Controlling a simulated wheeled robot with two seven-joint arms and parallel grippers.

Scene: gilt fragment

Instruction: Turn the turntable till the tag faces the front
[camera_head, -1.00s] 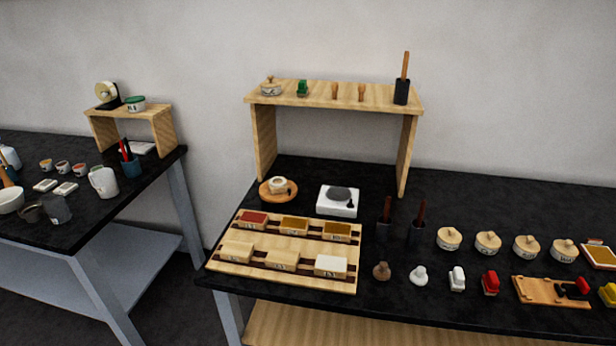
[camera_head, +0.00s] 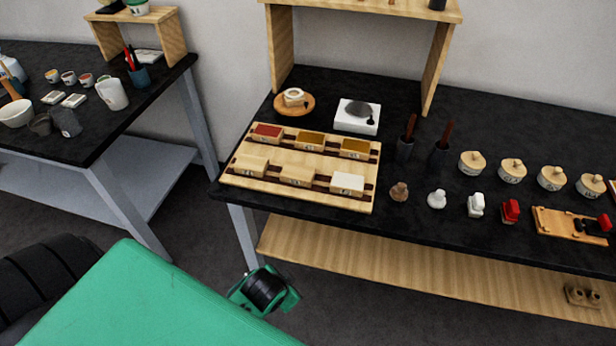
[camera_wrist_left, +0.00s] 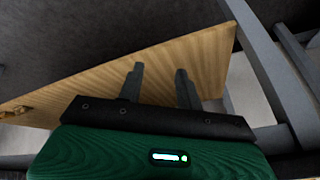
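The turntable (camera_head: 311,107) is a small round wooden disc at the back left of the black table. A small pale ring-shaped piece (camera_head: 294,96) sits on it. No tag can be made out on it at this size. My left arm comes in from the bottom left in the head view, low in front of the table, well away from the turntable; its fingers are not clear there. In the left wrist view my left gripper (camera_wrist_left: 160,70) has its two fingers apart with nothing between them. My right gripper is not in view.
A wooden tray of labelled blocks (camera_head: 308,144) lies in front of the turntable. A white scale-like box (camera_head: 345,124) stands to its right, and a wooden riser (camera_head: 282,50) behind. Lidded jars and stamps line the right. A lower wooden shelf (camera_head: 400,270) runs under the table.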

